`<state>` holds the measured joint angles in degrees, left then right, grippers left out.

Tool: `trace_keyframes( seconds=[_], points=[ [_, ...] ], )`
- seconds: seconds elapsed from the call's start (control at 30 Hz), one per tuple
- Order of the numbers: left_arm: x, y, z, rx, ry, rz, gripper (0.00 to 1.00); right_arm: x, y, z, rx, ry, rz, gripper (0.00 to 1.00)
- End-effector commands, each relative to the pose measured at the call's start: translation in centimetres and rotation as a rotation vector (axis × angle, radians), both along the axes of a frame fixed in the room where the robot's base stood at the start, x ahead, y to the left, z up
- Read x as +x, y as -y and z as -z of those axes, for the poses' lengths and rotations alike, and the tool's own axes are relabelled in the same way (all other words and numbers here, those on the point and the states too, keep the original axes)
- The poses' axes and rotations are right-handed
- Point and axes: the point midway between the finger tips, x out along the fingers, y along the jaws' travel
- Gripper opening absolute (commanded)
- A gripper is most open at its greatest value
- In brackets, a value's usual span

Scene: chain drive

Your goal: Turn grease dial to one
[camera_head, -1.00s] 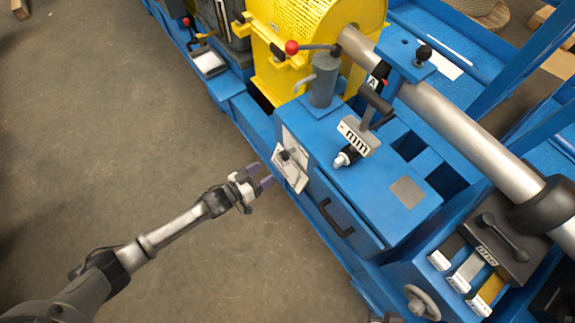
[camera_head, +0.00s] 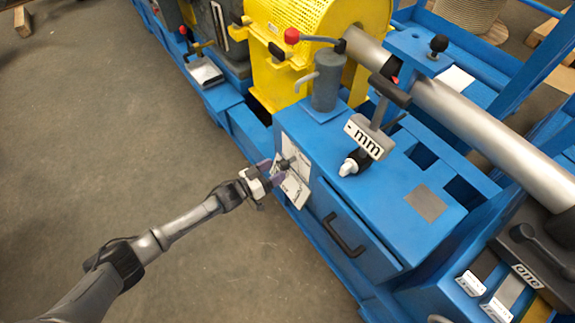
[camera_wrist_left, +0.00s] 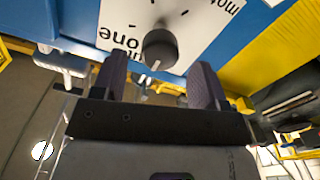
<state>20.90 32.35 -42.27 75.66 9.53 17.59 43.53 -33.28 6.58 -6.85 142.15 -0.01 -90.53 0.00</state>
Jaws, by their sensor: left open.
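The grease dial (camera_wrist_left: 160,48) is a dark round knob on a white plate (camera_wrist_left: 198,28) with the printed word "one" and a partly cut-off word. A small pale mark on the knob's rim faces down in the left wrist view, away from "one". In the head view the dial (camera_head: 285,163) is small on the blue cabinet's left face. My left gripper (camera_head: 275,172) is open in front of it. In the left wrist view its fingertips (camera_wrist_left: 158,72) lie to either side of the knob and just short of it, apparently not touching.
The blue cabinet (camera_head: 375,215) has a black drawer handle (camera_head: 343,236) below and right of the plate. A lever with an "mm" tag (camera_head: 364,138) and a grey cylinder with a red-knobbed lever (camera_head: 327,78) stand on top. Open floor (camera_head: 110,130) lies left.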

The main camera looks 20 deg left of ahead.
Motion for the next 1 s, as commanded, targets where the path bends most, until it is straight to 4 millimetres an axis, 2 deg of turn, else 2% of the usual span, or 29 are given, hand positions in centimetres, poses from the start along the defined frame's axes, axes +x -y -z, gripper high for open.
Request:
trace_keyframes(
  seconds=[0.03, 0.13, 0.4, 0.87, 1.0],
  points=[
    [0.8, 0.6, 0.3, -0.001, 0.003, 0.001, 0.67, 0.0, 0.0, 0.8, 0.0, 0.0, 0.0, 0.43],
    [2.1, 1.4, 0.3, 0.0, 0.003, 0.0, 0.67, 0.0, 0.0, 1.5, 0.0, 0.0, 0.0, 0.43],
    [4.3, 2.9, 0.1, -0.001, 0.001, 0.0, 0.67, 0.0, 0.0, 2.6, 0.0, -0.001, -0.001, 0.43],
    [4.8, 3.3, 0.0, 0.0, 0.0, 0.0, 0.67, 0.0, 0.3, 2.8, -0.01, -0.001, -0.007, 0.43],
    [4.8, 3.3, 0.0, 0.0, 0.0, 0.0, 0.53, 0.0, 0.2, 2.8, -0.009, -0.001, -0.007, 0.43]
  ],
)
